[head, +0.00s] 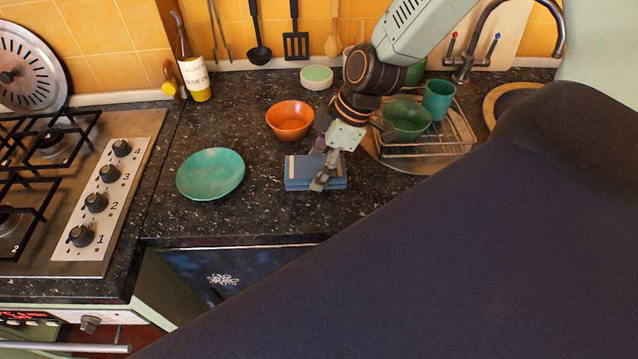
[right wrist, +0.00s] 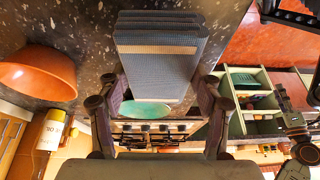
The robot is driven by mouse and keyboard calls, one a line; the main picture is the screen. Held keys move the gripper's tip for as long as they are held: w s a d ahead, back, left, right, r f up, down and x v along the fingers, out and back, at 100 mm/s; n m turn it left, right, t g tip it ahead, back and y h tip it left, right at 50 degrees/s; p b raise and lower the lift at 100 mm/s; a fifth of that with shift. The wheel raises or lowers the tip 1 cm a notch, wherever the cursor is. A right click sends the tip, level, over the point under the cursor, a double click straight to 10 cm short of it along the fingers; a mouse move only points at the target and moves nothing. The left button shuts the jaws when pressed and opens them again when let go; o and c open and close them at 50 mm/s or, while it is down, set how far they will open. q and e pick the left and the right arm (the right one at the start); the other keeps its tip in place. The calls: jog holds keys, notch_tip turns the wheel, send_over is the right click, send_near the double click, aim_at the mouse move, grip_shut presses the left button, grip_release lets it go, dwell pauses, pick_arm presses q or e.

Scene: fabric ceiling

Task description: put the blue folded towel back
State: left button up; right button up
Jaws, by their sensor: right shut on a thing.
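The blue folded towel (head: 302,172) is a flat stack of layers with a pale stripe, at the front middle of the dark speckled counter in the head view. My right gripper (head: 320,183) comes down on it from behind and is shut on it. In the right wrist view the towel (right wrist: 158,62) shows between the two fingers of the right gripper (right wrist: 160,92). I cannot tell whether the towel touches the counter. My left gripper does not show in the head view.
A teal plate (head: 210,174) lies left of the towel and an orange bowl (head: 290,121) stands behind it. A wire rack (head: 428,149) with a green bowl (head: 407,119) and cup (head: 439,99) stands right. A large dark shape close to the camera hides the lower right.

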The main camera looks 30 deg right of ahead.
jog(key=shift+a+f+b, duration=0.3)
jog(key=shift+a+f, duration=0.05)
jog(key=shift+f, duration=0.15)
notch_tip(320, 180, down, 3)
jog(key=shift+s+d+r+b, duration=0.1)
jog(key=shift+b, duration=0.85)
jog(key=shift+d+f, duration=0.2)
jog(key=shift+a+r, duration=0.15)
jog(key=shift+a, duration=0.15)
jog(key=o, duration=1)
jog(key=shift+d+f, duration=0.2)
jog(key=shift+f, duration=0.05)
jog(key=shift+a+r, duration=0.1)
jog(key=shift+a, duration=0.05)
